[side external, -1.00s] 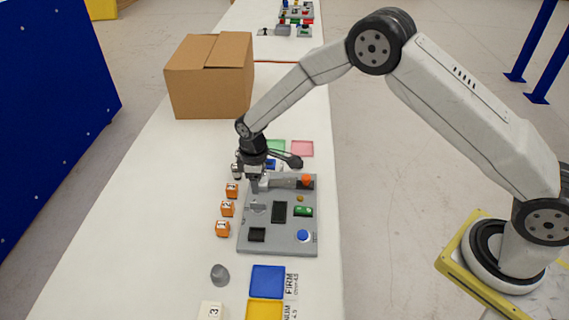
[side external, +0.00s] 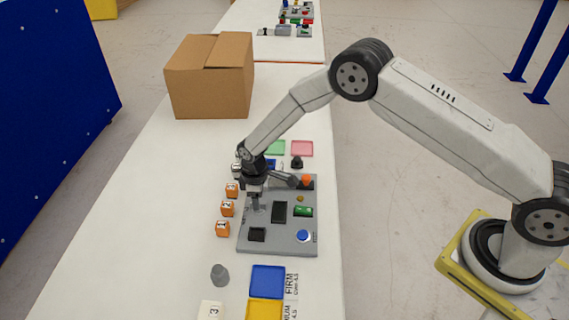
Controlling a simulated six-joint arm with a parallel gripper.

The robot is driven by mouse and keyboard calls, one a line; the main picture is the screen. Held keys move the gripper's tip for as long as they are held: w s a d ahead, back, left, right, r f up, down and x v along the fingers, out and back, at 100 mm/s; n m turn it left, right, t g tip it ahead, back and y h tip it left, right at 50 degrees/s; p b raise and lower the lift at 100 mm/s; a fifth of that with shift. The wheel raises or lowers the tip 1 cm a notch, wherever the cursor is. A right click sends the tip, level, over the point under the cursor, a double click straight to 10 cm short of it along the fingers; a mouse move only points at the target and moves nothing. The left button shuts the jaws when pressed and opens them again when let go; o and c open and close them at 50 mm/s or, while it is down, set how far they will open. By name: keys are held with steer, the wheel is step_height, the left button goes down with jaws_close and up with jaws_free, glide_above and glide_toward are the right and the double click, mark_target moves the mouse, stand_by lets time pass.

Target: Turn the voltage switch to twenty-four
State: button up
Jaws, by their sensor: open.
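The grey control panel (side external: 272,242) lies on the white table. It carries a black display (side external: 279,212), a green rocker (side external: 303,211), a blue button (side external: 303,236), an orange knob (side external: 306,181) and a black block (side external: 257,234). The voltage switch cannot be told for sure; a grey dial at the panel's left is mostly hidden by my gripper. My gripper (side external: 256,206) is open, pointing down over the panel's upper left. Whether it touches the dial cannot be told.
Several orange numbered cubes (side external: 227,208) stand just left of the panel. A cardboard box (side external: 205,88) stands behind. Blue (side external: 268,281) and yellow (side external: 264,309) trays and a grey cone-like piece (side external: 219,275) lie in front. The table's left side is clear.

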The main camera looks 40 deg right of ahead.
steer(key=shift+f, duration=0.75)
jaws_close()
steer(key=shift+m, duration=0.4)
steer(key=m, duration=1.1)
stand_by(0.4)
